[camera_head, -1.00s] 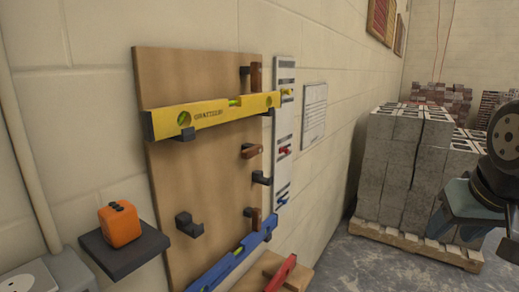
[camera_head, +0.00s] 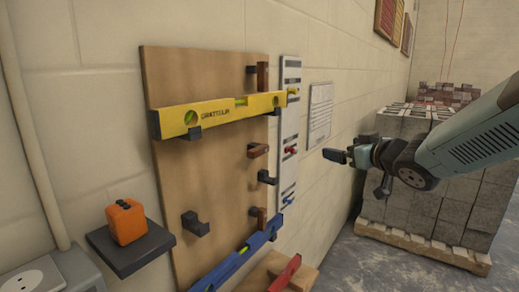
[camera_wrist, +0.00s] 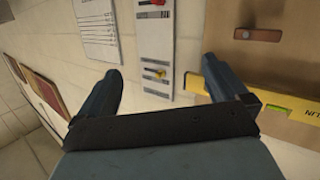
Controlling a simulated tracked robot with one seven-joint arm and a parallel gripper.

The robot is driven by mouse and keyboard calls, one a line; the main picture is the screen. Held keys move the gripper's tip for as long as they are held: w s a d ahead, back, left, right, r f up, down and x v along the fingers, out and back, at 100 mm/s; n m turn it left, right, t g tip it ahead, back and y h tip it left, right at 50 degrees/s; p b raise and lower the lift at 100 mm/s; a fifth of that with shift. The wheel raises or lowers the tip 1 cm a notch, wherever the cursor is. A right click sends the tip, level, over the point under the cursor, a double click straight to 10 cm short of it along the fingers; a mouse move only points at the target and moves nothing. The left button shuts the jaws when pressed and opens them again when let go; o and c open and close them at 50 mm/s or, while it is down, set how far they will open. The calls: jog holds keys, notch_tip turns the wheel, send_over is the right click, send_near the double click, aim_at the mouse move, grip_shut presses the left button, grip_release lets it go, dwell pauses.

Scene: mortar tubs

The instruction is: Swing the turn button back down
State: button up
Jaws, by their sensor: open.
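A tan board (camera_head: 215,165) on the wall carries three brown wooden turn buttons. The top one (camera_head: 262,75) and bottom one (camera_head: 259,222) stand roughly upright. The middle one (camera_head: 257,150) lies sideways, and a sideways button also shows in the wrist view (camera_wrist: 258,35). A yellow level (camera_head: 220,113) rests on the upper hooks, and its end shows in the wrist view (camera_wrist: 295,106). A blue level (camera_head: 240,258) sits low on the board. My gripper (camera_head: 360,171) is open and empty, right of the board, apart from it; its fingers (camera_wrist: 161,70) spread in the wrist view.
A white strip (camera_head: 289,140) with coloured pegs and a paper sheet (camera_head: 320,114) are on the wall beside the board. The middle hooks (camera_head: 195,224) are empty. A shelf (camera_head: 130,250) holds an orange box (camera_head: 126,222). Grey blocks (camera_head: 420,195) stand on a pallet at right.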

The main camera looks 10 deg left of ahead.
aim_at(263, 150)
jog(key=s+a+f+n+g+y, duration=0.1)
jog(key=s+a+n+g+y, duration=0.15)
jog(key=a+y, duration=0.2)
jog(key=s+a+f+n+g+y, duration=0.1)
jog(key=s+a+n+g+y, duration=0.1)
jog(key=a+g+y, duration=0.3)
jog(key=w+a, duration=0.2)
jog(key=a, duration=0.2)
jog(key=w+a+h, duration=0.1)
jog(key=a, duration=0.4)
jog(key=w+a+t+h, duration=0.1)
jog(key=w+a, duration=0.1)
jog(key=a, duration=0.2)
jog(key=shift+w+a, duration=0.25)
jog(key=shift+w, duration=0.1)
jog(key=shift+c, duration=0.4)
jog(key=c, duration=0.7)
jog(key=shift+f+n, duration=0.25)
jog(key=shift+n, duration=1.4)
